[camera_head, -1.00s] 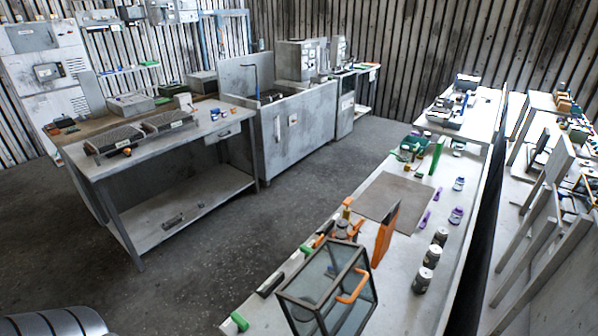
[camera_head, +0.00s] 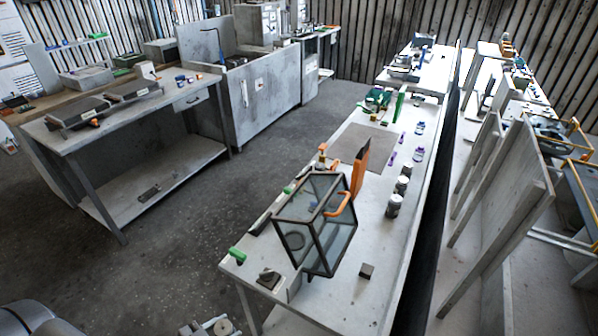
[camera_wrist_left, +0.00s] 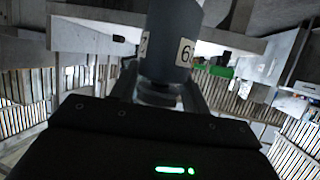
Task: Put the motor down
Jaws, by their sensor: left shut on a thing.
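The motor appears to be the dark grey cylinder (camera_wrist_left: 172,38) with white number labels, one reading 6, in the left wrist view. My left gripper (camera_wrist_left: 160,88) is shut on its lower end, and the cylinder stands out ahead of the wrist. In the head view, only the tip of what looks like my left gripper (camera_head: 208,327) shows at the bottom edge, left of the near end of the long white bench (camera_head: 335,285). The motor is hard to make out there. My right gripper is not in view.
A glass case (camera_head: 315,225) with a dark frame and orange handle stands on the bench. A small dark block (camera_head: 366,271) lies nearby. Bare bench top surrounds the block.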

